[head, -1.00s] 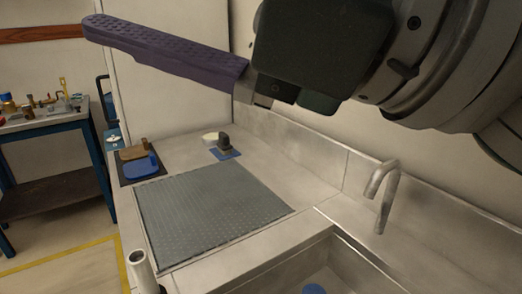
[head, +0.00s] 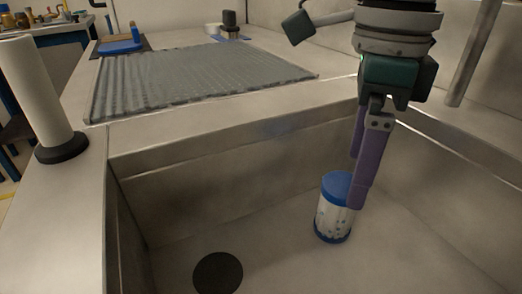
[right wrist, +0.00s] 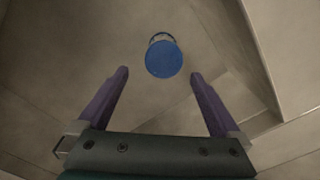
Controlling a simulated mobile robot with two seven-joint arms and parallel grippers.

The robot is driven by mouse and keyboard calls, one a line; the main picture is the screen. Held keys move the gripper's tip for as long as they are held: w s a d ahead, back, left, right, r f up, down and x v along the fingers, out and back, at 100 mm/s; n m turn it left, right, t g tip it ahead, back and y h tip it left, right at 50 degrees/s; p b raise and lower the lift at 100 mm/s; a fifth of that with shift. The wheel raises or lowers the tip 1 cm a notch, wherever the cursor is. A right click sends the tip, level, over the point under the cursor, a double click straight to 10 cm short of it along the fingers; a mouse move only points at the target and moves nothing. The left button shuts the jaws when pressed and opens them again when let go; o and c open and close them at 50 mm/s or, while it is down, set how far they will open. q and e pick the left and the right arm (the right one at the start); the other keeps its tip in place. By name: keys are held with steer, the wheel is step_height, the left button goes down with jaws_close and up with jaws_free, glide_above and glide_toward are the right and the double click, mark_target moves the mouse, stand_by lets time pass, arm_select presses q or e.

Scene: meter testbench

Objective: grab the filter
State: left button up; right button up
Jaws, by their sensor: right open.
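The filter (head: 336,208) is a white cylinder with blue specks, a blue top cap and a blue base. It stands upright on the floor of the metal sink. My right gripper (head: 358,195) points down into the sink, its purple fingers beside and partly in front of the filter's right side in the head view. In the right wrist view the blue cap of the filter (right wrist: 164,59) lies beyond the open fingertips of my right gripper (right wrist: 159,75), roughly centred between them. Nothing is between the fingers. My left gripper is not in view.
The sink (head: 230,190) has high walls around the filter and a dark drain (head: 218,272) at front left. A paper towel roll (head: 38,95) stands on the left rim. A grey ribbed mat (head: 200,77) covers the counter behind. The faucet (head: 472,55) is at right.

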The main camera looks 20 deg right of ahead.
mark_target(343, 183)
steer(key=f, duration=0.2)
steer(key=f+b, duration=0.1)
steer(key=f, duration=0.1)
steer(key=w+f, duration=0.1)
steer(key=f, duration=0.1)
steer(key=shift+a+f, duration=0.25)
steer(key=shift+f, duration=0.15)
jaws_close()
stand_by(0.4)
